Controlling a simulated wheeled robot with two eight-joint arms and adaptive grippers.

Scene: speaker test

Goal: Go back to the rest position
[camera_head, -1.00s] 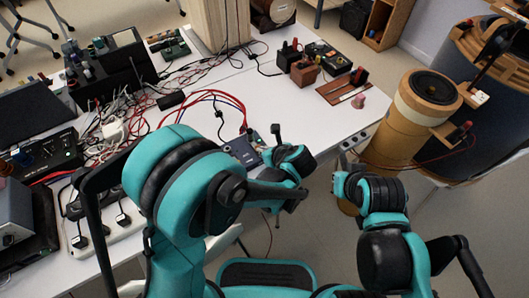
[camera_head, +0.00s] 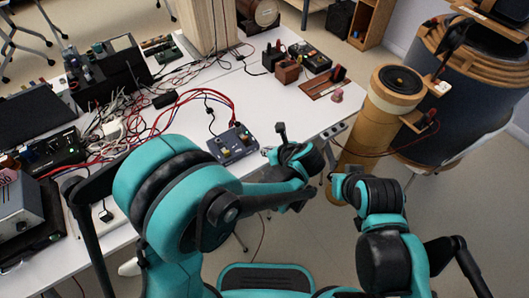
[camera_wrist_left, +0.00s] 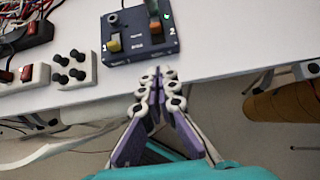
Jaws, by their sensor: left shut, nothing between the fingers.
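My left gripper (camera_head: 268,152) is at the front edge of the white table (camera_head: 300,107), just right of a dark blue control box (camera_head: 232,145). In the left wrist view its purple fingers (camera_wrist_left: 157,72) are shut with nothing between them. They point at the table edge, just below the control box (camera_wrist_left: 140,42), which has a yellow knob, an orange knob and a green light. My right gripper (camera_head: 338,183) is in front of the table, beside the wooden cylinder. Its fingers are too small and too covered to read.
A wooden cylinder (camera_head: 378,118) with a speaker cone stands right of the table, before a large dark drum (camera_head: 470,75). Tangled cables and electronics crowd the table's left side. A power strip (camera_wrist_left: 25,78) and white switch block (camera_wrist_left: 75,69) lie near its edge. Open floor shows between my arms.

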